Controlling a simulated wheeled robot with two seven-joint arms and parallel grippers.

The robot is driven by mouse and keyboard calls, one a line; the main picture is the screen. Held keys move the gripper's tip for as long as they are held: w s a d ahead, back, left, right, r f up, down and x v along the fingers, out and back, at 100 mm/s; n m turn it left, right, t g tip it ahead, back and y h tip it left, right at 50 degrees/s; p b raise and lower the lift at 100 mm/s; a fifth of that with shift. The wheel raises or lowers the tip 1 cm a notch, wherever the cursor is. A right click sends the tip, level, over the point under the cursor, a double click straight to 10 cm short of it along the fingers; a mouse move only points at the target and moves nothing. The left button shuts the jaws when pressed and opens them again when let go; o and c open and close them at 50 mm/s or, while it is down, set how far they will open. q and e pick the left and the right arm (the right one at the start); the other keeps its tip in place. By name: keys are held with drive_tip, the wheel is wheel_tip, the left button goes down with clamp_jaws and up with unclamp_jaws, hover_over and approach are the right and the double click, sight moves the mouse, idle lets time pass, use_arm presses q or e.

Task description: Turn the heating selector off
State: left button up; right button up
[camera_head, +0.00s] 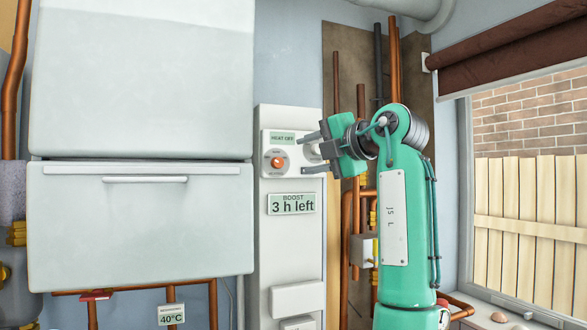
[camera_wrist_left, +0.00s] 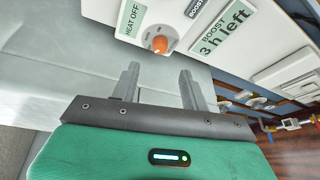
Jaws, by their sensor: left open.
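The heating selector is an orange knob (camera_head: 277,162) on a grey-white dial, on the upright white control panel (camera_head: 262,240). A small display (camera_head: 282,138) above it reads "HEAT OFF". My left gripper (camera_head: 308,153) is open and empty, just right of the knob, with its fingers pointing left. In the left wrist view the knob (camera_wrist_left: 159,44) shows beyond and between the two fingertips (camera_wrist_left: 158,72). The fingers look apart from it. The knob's exact pointer angle is too small to tell. My right gripper is not in view.
A "BOOST 3 h left" display (camera_head: 291,204) sits below the knob. A large white cabinet with a handled front (camera_head: 140,225) stands left of the panel. Copper pipes (camera_head: 346,230) run behind my arm. A window (camera_head: 525,190) is at the right.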

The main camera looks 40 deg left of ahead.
use_arm(q)
drive_tip(key=shift+s+d+r+b, duration=0.1)
drive_tip(key=shift+d+r+b, duration=0.05)
drive_tip(key=shift+d, duration=0.75)
drive_tip(key=shift+s+d+r+b, duration=0.1)
drive_tip(key=shift+s+d+b, duration=0.05)
drive_tip(key=shift+d, duration=0.7)
drive_tip(key=shift+s+d+r+b, duration=0.1)
drive_tip(key=shift+d+r+b, duration=0.05)
drive_tip(key=shift+d, duration=0.75)
drive_tip(key=shift+f, duration=0.1)
